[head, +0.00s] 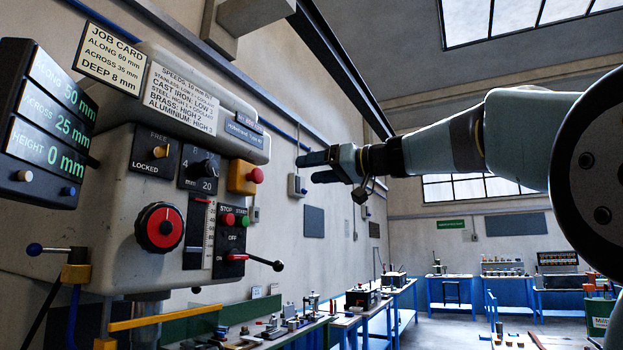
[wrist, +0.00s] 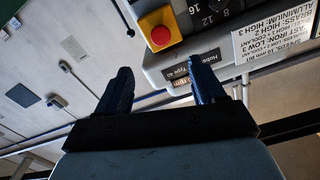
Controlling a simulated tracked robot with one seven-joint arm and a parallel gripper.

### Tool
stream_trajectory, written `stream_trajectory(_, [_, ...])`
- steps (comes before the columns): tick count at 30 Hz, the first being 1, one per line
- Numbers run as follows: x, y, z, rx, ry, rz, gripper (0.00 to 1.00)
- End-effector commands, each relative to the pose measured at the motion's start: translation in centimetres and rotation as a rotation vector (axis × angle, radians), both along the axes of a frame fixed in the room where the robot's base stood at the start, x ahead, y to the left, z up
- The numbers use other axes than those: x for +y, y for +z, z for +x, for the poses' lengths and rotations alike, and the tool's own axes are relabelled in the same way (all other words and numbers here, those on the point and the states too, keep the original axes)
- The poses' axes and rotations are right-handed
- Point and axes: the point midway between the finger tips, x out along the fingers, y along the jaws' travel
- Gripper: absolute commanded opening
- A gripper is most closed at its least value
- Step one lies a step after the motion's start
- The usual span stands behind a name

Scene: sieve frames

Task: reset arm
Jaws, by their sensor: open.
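My arm reaches in from the right in the head view. My gripper (head: 308,168) points left, held in the air to the right of the grey drilling machine head (head: 115,190). In the wrist view my gripper (wrist: 162,82) shows two dark blue fingers set apart, with nothing between them. The machine's side with the red button on its yellow box (wrist: 161,35) lies beyond the fingertips. I cannot tell the exact gap between fingers and machine.
The machine carries a display box (head: 40,130), a job card (head: 110,58), a red-and-black knob (head: 160,228) and a lever (head: 262,261). Workbenches with tools (head: 290,325) run along the wall below. Blue benches (head: 450,290) stand far back. Open air surrounds my gripper.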

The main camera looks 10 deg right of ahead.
Motion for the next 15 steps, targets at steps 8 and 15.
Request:
stream_trajectory(8, [0.0, -0.2, -0.1, 0.004, -0.001, -0.002, 0.69])
stream_trajectory(15, [0.2, -7.3, -2.6, 0.195, -0.057, -0.089, 0.69])
